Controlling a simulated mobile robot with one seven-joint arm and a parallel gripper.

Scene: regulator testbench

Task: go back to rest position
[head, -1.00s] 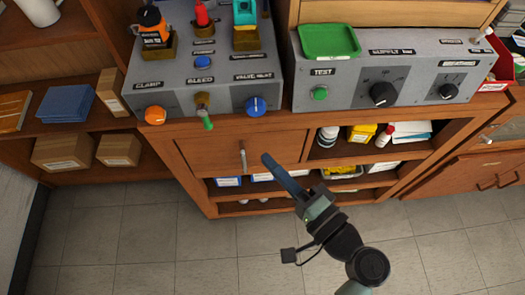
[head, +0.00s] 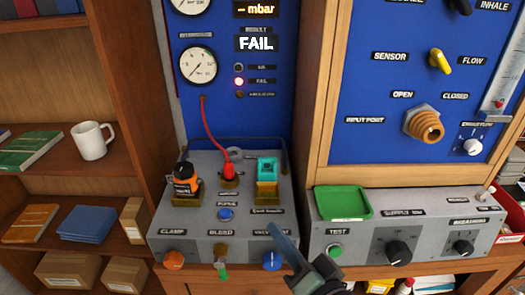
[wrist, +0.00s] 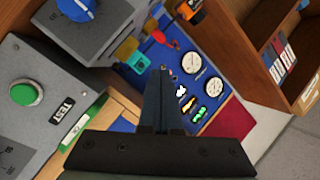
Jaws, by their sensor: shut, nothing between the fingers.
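My gripper (head: 280,240) is shut and empty. In the head view it rises from the bottom edge, in front of the grey clamp and bleed panel (head: 180,226) near its right end, by the blue valve knob (head: 272,260). In the wrist view my gripper (wrist: 166,85) points away towards the blue panel with gauges (wrist: 205,75). I cannot tell from these views whether its fingers touch anything.
The test panel (head: 440,235) with a green tray (head: 342,203) and green button (head: 335,250) stands right. A red hose (head: 212,130) runs down the blue board (head: 270,100), whose display reads FAIL. Left shelves hold a white mug (head: 92,141) and books (head: 28,150).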

